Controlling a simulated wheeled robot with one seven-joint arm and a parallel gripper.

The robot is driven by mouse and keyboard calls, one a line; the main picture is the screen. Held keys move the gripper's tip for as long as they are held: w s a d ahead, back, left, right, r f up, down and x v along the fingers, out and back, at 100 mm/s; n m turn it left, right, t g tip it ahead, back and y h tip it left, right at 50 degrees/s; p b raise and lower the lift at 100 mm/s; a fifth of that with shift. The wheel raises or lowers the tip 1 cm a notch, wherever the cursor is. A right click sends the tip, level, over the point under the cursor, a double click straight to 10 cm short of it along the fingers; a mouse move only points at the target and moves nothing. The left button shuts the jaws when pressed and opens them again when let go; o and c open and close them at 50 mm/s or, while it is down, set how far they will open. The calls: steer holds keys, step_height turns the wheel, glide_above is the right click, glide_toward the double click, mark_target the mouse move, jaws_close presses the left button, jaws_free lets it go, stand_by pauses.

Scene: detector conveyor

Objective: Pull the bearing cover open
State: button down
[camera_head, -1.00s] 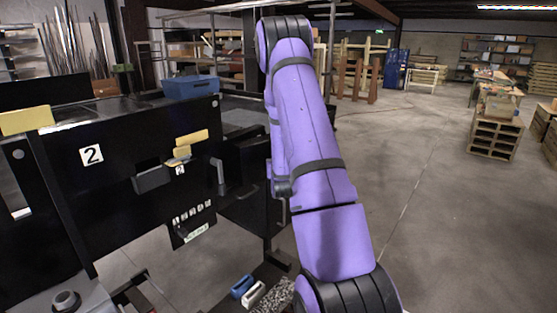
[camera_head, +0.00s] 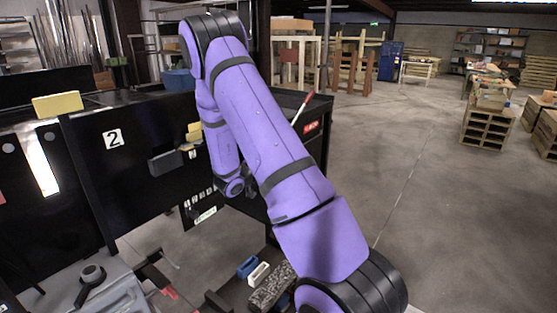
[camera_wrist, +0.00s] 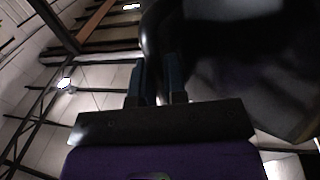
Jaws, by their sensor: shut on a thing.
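In the wrist view, my gripper (camera_wrist: 156,72) has its two dark fingers close together, shut on a black part at the edge of a large, dark, rounded shape. I take this shape to be the bearing cover (camera_wrist: 235,65); it fills the upper right, and the exact grip spot is too dark to see. In the head view, my purple arm reaches down to the black machine, and its wrist is beside the machine front. The fingertips and the cover's handle are hidden behind the arm there, so I cannot tell how far the cover stands open.
The black machine front carries a white "2" label (camera_head: 113,139), a black handle (camera_head: 165,162) and yellow blocks (camera_head: 57,104). A red-tipped lever (camera_head: 303,107) rises behind my arm. Blue (camera_head: 247,267) and white (camera_head: 258,274) pieces lie low in front.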

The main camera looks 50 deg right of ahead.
steer(key=w+a+m+g, duration=0.2)
steer(key=a+g, duration=0.1)
steer(key=a, duration=0.5)
steer(key=shift+w+a+y, duration=0.25)
steer(key=shift+a+y, duration=0.05)
steer(key=shift+a, duration=0.05)
steer(key=shift+r, duration=0.1)
steer(key=c, duration=1.5)
jaws_free()
steer(key=shift+o, duration=0.2)
steer(key=shift+a, duration=0.1)
steer(key=v, duration=1)
steer(key=shift+a, duration=0.3)
